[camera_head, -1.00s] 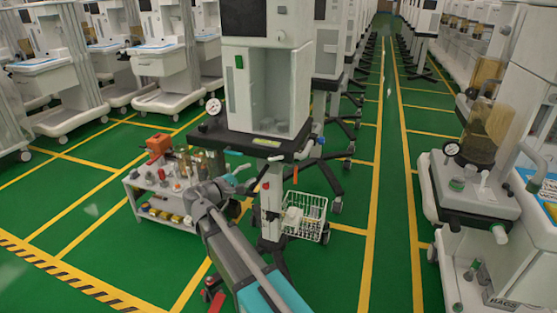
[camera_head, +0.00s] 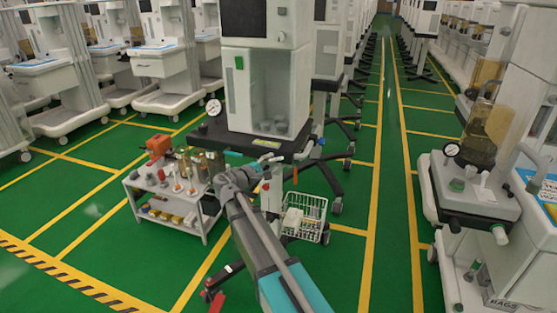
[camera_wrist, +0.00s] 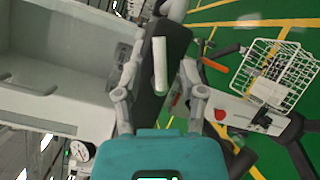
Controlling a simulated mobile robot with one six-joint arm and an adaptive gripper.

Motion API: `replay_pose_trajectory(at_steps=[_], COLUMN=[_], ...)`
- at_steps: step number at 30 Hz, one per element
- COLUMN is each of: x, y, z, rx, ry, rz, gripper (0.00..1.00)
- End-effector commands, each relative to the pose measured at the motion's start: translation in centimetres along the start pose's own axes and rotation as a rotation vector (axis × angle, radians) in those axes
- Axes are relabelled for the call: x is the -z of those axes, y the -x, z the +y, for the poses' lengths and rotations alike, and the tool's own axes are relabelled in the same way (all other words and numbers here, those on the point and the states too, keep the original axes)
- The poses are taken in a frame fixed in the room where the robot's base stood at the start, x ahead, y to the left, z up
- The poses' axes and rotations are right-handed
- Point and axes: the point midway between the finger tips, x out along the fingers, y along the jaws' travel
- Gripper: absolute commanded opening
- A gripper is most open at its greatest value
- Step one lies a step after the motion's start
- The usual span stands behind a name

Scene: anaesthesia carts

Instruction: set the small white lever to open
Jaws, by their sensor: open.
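The small white lever (camera_wrist: 160,66) shows in the wrist view as a pale upright bar in front of the dark edge of the cart's shelf. My gripper (camera_wrist: 161,72) is open, with one finger on each side of the lever and a visible gap to both. I cannot tell how far the lever lies beyond the fingertips. In the head view my gripper (camera_head: 258,168) is just below the front edge of the middle cart's dark shelf (camera_head: 225,142). A small pale piece there may be the lever, but it is partly hidden.
A wire basket (camera_head: 306,217) hangs at the right of the cart's column; it also shows in the wrist view (camera_wrist: 275,75). A gauge (camera_head: 214,107) sits at the shelf's left. A low trolley with bottles (camera_head: 135,197) stands left of my arm. The green aisle at right is clear.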

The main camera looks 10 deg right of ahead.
Motion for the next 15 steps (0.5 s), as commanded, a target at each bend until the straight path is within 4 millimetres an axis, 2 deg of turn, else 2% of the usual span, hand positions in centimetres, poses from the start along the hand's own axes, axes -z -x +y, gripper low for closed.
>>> replay_pose_trajectory(at_steps=[6, 15], x=[0.0, 0.0], y=[-2.6, -3.7], z=[0.0, 0.0], rx=[0.001, 0.0], ry=[0.0, 0.0], rz=[-0.001, 0.0], gripper=[0.52, 0.52])
